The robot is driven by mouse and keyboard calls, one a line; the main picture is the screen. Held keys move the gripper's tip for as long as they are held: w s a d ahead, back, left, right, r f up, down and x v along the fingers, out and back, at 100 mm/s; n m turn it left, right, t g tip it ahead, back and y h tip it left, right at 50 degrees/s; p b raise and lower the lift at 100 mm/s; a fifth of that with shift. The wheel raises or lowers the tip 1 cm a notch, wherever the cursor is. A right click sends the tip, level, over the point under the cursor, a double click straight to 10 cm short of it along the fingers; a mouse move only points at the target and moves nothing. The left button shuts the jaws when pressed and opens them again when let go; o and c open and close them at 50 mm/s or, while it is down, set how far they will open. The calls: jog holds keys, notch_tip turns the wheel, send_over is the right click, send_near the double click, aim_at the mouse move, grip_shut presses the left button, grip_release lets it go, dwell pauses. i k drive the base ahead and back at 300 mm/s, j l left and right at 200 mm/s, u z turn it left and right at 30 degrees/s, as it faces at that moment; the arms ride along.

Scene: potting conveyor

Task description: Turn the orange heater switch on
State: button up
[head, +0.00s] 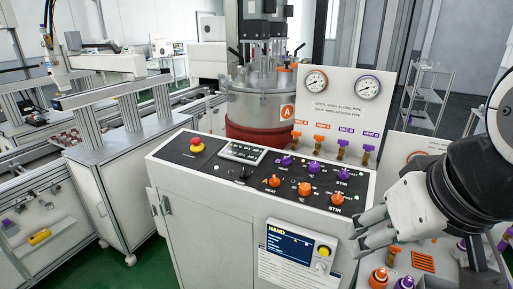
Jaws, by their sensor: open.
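The control panel (215,172) is a black sloping top on a grey cabinet. Its front row has orange controls: the heater switch (274,181), a small orange knob by the HEAT label, then a °C knob (304,188) and a STIR knob (337,198). The heater switch is too small to tell its setting. A purple row sits behind it, with its own heat control (287,160). My gripper (366,228) is open and empty at the right, beside the panel's right end, well apart from the heater switch.
A red emergency button (197,145) and a small display (243,153) are on the panel's left. Orange and purple valve handles (318,142) stand behind it under two gauges. A steel vessel (255,105) is farther back. A screen (289,246) is on the cabinet front.

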aim_at(275, 181)
jog(key=i+j+z, duration=0.1)
jog(key=j, duration=0.2)
jog(key=i+j+z, duration=0.1)
jog(key=j, duration=0.2)
jog(key=i+j+z, duration=0.2)
jog(key=j, duration=0.4)
jog(key=i, duration=0.1)
